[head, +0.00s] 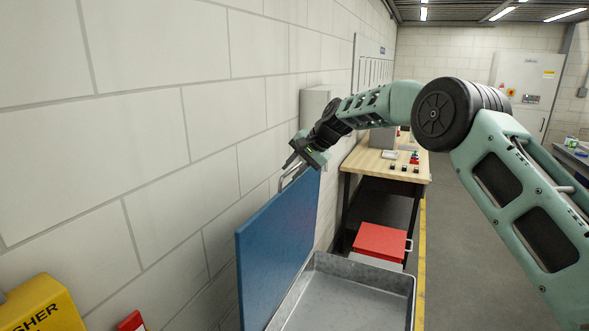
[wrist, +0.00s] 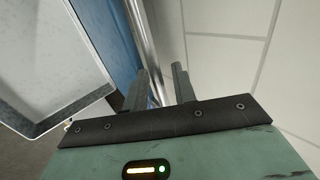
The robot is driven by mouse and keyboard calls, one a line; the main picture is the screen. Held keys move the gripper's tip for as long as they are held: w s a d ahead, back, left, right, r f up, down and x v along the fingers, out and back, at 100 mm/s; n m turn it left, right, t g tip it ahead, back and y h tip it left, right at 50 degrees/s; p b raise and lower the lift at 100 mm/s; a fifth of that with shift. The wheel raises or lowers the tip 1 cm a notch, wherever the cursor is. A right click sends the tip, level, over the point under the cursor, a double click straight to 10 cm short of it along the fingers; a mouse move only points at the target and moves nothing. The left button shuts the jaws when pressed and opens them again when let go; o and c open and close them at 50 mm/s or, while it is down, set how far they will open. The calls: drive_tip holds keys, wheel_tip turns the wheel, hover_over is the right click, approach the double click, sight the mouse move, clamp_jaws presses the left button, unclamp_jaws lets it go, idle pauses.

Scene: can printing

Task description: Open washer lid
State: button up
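The blue washer lid (head: 285,235) stands raised and nearly upright beside the wall, over the left side of the grey metal washer basin (head: 360,292). Its metal bar handle (head: 284,178) is at the top of the lid. My gripper (head: 292,160) is at this handle. In the wrist view my gripper (wrist: 160,78) has its two fingers apart, with the metal bar between them, closer to the left finger. The blue lid (wrist: 108,35) and the basin's pale rim (wrist: 62,118) show left of the fingers. I cannot tell whether the fingers touch the bar.
The white block wall (head: 140,130) is close on the left. A yellow washer sign or box (head: 40,308) is at the lower left. Behind the basin are a red box (head: 380,242) and a wooden workbench (head: 375,163). The floor to the right (head: 465,250) is clear.

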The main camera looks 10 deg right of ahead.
drive_tip(key=shift+d+f, duration=0.1)
drive_tip(key=shift+s+d+r+b, duration=0.1)
drive_tip(key=shift+d+r+b, duration=0.1)
drive_tip(key=shift+b, duration=0.15)
drive_tip(key=b+v, duration=0.6)
drive_tip(key=v, duration=1)
drive_tip(key=shift+r, duration=0.4)
drive_tip(key=shift+s+d, duration=0.1)
drive_tip(key=s+a+f+n+g+h+b, duration=0.1)
drive_tip(key=s+a+f+n+g+b, duration=0.2)
drive_tip(key=s+a+f, duration=0.55)
drive_tip(key=s+a+f+n+h+b, duration=0.1)
drive_tip(key=s+a+f+n+b, duration=0.4)
drive_tip(key=s+f, duration=0.6)
drive_tip(key=s+d+f+n+h+b, duration=0.1)
drive_tip(key=s+f+n+b, duration=0.1)
drive_tip(key=s+f, duration=0.4)
drive_tip(key=s+d+f+n+g+h+b, duration=0.1)
drive_tip(key=s+f, duration=0.5)
drive_tip(key=s, duration=0.8)
drive_tip(key=s+d+f+n+h+b, duration=0.1)
drive_tip(key=s+d+f+n+b, duration=0.2)
drive_tip(key=s+f, duration=0.3)
drive_tip(key=s, duration=0.4)
drive_tip(key=shift+s+n+h+b, duration=0.3)
drive_tip(key=shift+s+h+b, duration=0.05)
drive_tip(key=shift+s+h, duration=0.05)
drive_tip(key=shift+f, duration=0.15)
